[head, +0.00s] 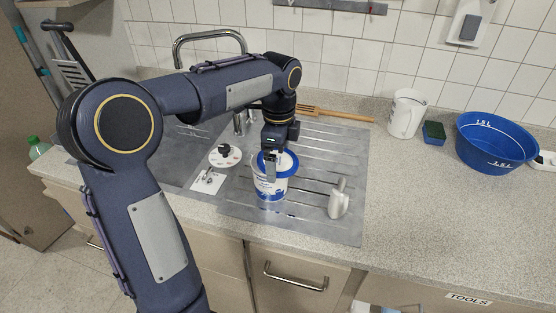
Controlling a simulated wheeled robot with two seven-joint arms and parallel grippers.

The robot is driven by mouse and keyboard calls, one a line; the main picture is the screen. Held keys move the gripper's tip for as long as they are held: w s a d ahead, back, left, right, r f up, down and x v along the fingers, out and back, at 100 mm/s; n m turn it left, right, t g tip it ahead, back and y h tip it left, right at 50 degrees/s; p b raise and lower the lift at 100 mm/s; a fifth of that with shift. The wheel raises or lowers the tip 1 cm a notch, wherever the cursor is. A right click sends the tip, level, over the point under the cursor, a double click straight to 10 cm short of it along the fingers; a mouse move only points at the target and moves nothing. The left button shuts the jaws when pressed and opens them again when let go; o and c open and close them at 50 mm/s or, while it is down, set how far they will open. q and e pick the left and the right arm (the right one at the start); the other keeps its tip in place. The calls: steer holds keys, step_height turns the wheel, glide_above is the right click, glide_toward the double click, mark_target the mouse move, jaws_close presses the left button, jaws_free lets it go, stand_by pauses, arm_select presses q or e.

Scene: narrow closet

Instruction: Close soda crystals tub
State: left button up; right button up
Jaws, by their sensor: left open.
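The soda crystals tub (272,188), white with blue print, stands upright on the metal draining board. A blue rim with a white area inside it shows at its top; I cannot tell whether this is a seated lid or the open mouth. My left gripper (270,178) is open and points down over the left front of the tub's top. Its fingers overlap the rim in the picture, and contact with it cannot be made out. The gripper hides part of the tub's top. My right gripper is not in view.
A white disc with a black knob (225,155) lies left of the tub. A pale upright object (339,199) stands to its right. A wooden-handled tool (335,114) lies behind. A white jug (406,114), a sponge (434,132) and a blue basin (490,147) stand further right. The right front counter is clear.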

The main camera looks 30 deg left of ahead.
arm_select(q)
steer(key=c, duration=0.7)
steer(key=shift+r, duration=0.6)
steer(key=s+r, duration=0.4)
steer(key=s+d+r, duration=0.1)
steer(key=s+r, duration=0.3)
steer(key=s, duration=0.1)
steer(key=s+r+b, duration=0.1)
steer(key=s+r, duration=0.2)
steer(key=s, duration=0.2)
steer(key=shift+d+r, duration=0.25)
steer(key=shift+r, duration=0.15)
steer(key=shift+w, duration=0.1)
